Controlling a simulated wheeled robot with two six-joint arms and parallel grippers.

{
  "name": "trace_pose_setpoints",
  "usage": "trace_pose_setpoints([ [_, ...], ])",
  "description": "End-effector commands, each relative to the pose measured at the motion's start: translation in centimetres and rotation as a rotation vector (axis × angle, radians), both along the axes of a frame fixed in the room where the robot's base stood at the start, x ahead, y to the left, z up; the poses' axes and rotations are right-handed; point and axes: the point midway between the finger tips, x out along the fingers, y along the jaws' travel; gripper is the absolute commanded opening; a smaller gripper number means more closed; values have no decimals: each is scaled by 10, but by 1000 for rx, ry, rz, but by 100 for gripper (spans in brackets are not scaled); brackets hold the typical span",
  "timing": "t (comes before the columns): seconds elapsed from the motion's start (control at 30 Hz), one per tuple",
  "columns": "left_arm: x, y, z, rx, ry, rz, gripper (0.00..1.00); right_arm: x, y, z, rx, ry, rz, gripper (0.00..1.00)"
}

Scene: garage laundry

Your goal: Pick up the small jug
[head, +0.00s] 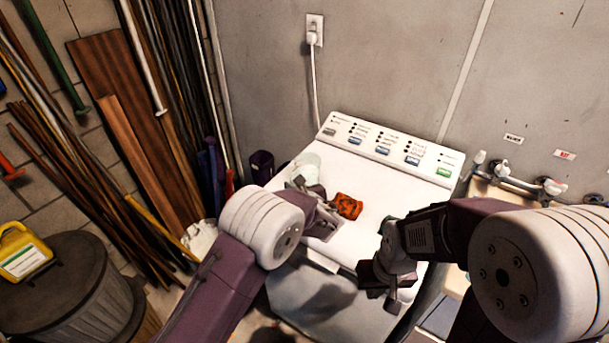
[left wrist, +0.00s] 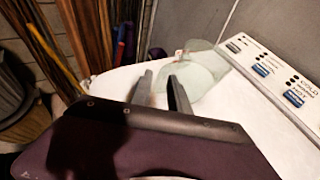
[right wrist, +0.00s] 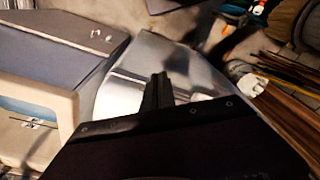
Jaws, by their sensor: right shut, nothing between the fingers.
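A small pale, see-through jug (head: 307,166) stands near the far left corner of the washing machine's white top (head: 375,180). I cannot tell if a fingertip touches the jug. My right gripper (head: 385,290) is shut and empty, low in front of the machine.
An orange-red patterned item (head: 349,206) lies on the machine top right of my left gripper. The control panel (head: 390,147) runs along the back. A yellow container (head: 22,250) sits on a lidded bin (head: 75,275) at left. Taps (head: 510,178) are at right.

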Motion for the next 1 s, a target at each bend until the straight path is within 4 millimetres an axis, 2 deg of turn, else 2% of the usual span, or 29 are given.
trace_pose_setpoints([
  [0.07,5,2,-2,0,1,2,22,0,0,2,0,0,0,0],
  [0.3,43,14,-18,0,1,2,22,0,0,11,0,0,0,0],
  [0.37,47,15,-21,-1,1,1,22,0,0,11,0,0,0,0],
  [0.6,49,16,-22,0,0,0,22,0,0,10,0,0,0,0],
  [0.67,49,16,-22,0,0,0,5,0,0,10,0,0,0,0],
  [0.7,49,16,-22,0,0,0,0,0,0,10,0,0,0,0],
  [1.0,49,16,-22,-1,0,0,0,0,0,10,0,0,0,0],
])
